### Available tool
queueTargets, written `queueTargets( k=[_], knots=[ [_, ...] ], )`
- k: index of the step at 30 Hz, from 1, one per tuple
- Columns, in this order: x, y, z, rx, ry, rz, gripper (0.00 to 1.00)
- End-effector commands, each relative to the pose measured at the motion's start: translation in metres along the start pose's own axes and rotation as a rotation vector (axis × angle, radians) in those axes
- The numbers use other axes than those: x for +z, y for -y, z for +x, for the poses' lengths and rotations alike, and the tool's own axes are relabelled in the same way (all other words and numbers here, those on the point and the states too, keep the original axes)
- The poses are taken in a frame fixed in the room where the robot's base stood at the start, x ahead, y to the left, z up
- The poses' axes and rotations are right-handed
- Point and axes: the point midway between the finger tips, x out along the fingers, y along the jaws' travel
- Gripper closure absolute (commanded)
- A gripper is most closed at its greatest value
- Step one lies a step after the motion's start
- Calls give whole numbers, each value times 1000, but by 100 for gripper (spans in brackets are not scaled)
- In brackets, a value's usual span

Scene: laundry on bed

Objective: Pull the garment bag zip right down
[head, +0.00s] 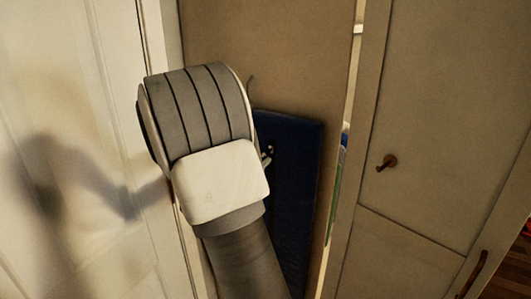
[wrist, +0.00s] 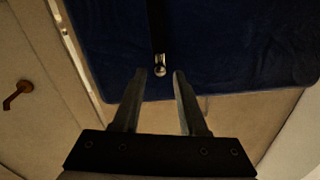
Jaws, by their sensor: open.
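The dark blue garment bag (head: 297,190) hangs against a tan panel, its left part hidden behind my arm in the head view. In the wrist view, the bag (wrist: 230,45) fills the upper middle. A black zip strip (wrist: 155,25) runs down it to a shiny metal zip pull (wrist: 160,69) near the bag's edge. My gripper (wrist: 159,74) is open, its two fingers apart, with the pull showing in line with the gap between the fingertips. I cannot tell whether the pull is between the fingers or just beyond them. In the head view my arm hides most of the gripper.
A tan cupboard door (head: 440,110) with a brown knob (head: 388,162) stands at the right. A white panelled door (head: 75,120) is at the left, with my arm's shadow on it. A narrow gap beside the bag shows coloured items (head: 338,185).

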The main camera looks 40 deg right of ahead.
Motion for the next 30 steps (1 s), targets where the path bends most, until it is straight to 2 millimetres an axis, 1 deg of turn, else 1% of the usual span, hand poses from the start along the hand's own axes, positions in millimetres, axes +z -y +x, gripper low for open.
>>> queueTargets(
  k=[1, 3, 6, 9, 13, 20, 21, 27, 30],
  knots=[
    [-1, -1, 11, 3, 0, 0, 58],
    [-1, -1, 22, 2, -1, -1, 58],
    [-1, 0, 35, 2, 0, 1, 58],
    [0, 0, 43, 0, 0, 1, 58],
    [0, 0, 47, 0, 1, 1, 58],
    [0, 0, 47, -1, 1, 1, 58],
    [0, 0, 47, -1, 1, 1, 65],
    [0, 0, 47, -1, 1, 1, 100],
    [0, 0, 47, -1, 1, 1, 100]
  ],
)
